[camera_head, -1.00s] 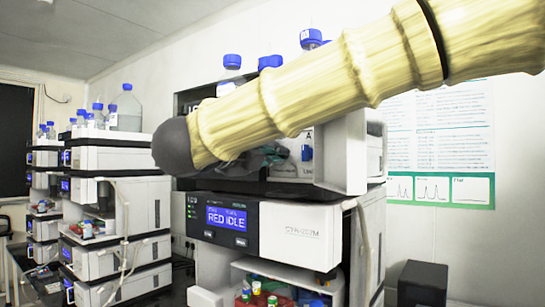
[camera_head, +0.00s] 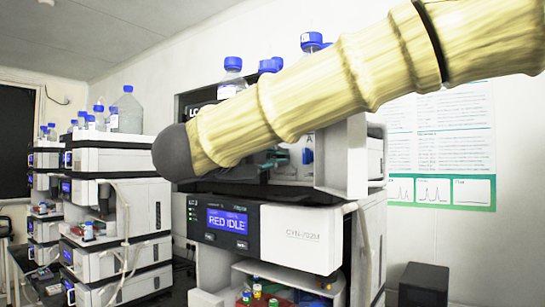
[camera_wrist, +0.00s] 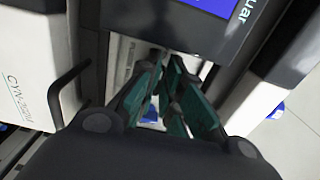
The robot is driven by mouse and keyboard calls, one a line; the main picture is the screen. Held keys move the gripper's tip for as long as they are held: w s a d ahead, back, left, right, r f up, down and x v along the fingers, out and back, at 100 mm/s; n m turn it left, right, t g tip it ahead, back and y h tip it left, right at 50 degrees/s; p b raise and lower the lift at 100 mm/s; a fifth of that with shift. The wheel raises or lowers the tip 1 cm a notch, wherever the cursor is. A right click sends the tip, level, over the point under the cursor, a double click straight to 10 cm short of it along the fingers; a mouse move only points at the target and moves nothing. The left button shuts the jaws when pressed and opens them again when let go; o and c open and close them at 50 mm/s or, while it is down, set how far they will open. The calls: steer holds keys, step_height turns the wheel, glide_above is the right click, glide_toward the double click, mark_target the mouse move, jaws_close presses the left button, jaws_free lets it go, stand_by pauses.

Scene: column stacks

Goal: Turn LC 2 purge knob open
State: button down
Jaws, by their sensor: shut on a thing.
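The LC 2 stack stands in the middle of the head view; its lower module (camera_head: 285,235) has a blue "RED IDLE" display (camera_head: 228,220). My gripper (camera_head: 272,160) is at the open bay above this module, mostly hidden behind my arm. In the wrist view my gripper (camera_wrist: 165,98) has its green-padded fingers reaching into the bay, below a panel with a blue screen (camera_wrist: 213,5). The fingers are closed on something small. The purge knob is hidden by the fingers, so its turn angle cannot be seen.
Blue-capped bottles (camera_head: 312,40) stand on top of the stack. A white side panel (camera_head: 345,158) borders the bay on the right. Vials (camera_head: 258,292) sit in the open compartment below. Another instrument stack (camera_head: 118,210) stands to the left.

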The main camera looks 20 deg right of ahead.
steer(key=c, duration=1.6)
jaws_free()
steer(key=shift+a, duration=0.1)
steer(key=v, duration=1.2)
